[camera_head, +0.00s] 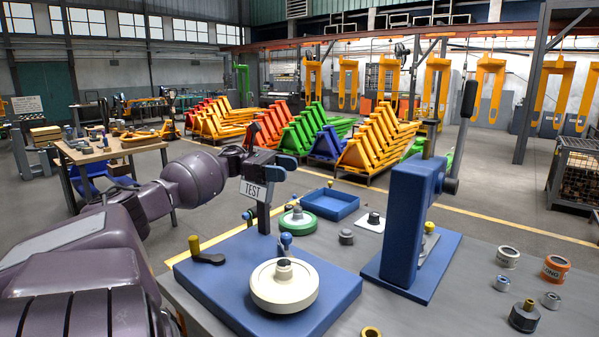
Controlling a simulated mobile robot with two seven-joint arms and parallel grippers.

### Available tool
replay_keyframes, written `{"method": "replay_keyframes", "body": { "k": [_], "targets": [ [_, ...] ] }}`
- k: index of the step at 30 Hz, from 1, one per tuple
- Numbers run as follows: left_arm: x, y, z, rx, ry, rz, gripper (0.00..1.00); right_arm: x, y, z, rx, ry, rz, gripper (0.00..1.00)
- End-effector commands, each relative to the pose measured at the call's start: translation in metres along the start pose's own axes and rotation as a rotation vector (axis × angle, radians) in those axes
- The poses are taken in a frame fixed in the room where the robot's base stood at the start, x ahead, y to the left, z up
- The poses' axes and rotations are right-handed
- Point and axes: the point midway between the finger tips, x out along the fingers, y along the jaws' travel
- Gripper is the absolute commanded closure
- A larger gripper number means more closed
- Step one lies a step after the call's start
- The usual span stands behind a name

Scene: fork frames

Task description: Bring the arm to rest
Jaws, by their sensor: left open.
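My left arm reaches in from the left, with purple links. Its gripper (281,168) is open, with blue fingertips, above the blue base plate (215,277) on the grey bench. A white TEST tag (253,190) and a dark upright post (264,215) show right below the gripper; I cannot tell whether the gripper touches them. A cream round disc (284,286) with a grey hub lies on the base plate. My right gripper is not in view.
A blue press-like stand (402,225) with a tall black-handled lever stands right of the base plate. A blue tray (328,204), a green-rimmed disc (297,221), an orange-labelled roll (555,268) and small metal parts lie around. A wooden table (110,150) stands at left.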

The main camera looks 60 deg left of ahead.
Motion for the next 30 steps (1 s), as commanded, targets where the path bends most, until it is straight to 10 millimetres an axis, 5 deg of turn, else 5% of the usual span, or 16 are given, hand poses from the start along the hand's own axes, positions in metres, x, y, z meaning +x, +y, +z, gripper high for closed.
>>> {"method": "replay_keyframes", "body": {
  "k": [11, 21, 27, 30],
  "targets": [
    [-0.001, -0.001, 0.008, 0.007, -0.005, 0.000, 0.41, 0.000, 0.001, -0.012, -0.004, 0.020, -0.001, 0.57],
    [-0.014, -0.007, 0.114, 0.085, -0.062, 0.007, 0.41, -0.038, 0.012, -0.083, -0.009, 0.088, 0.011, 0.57],
    [-0.017, -0.006, 0.165, 0.101, -0.074, 0.008, 0.41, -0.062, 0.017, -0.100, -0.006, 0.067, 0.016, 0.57],
    [-0.017, -0.007, 0.152, 0.098, -0.073, 0.008, 0.41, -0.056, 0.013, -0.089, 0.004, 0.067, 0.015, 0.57]
  ]
}}
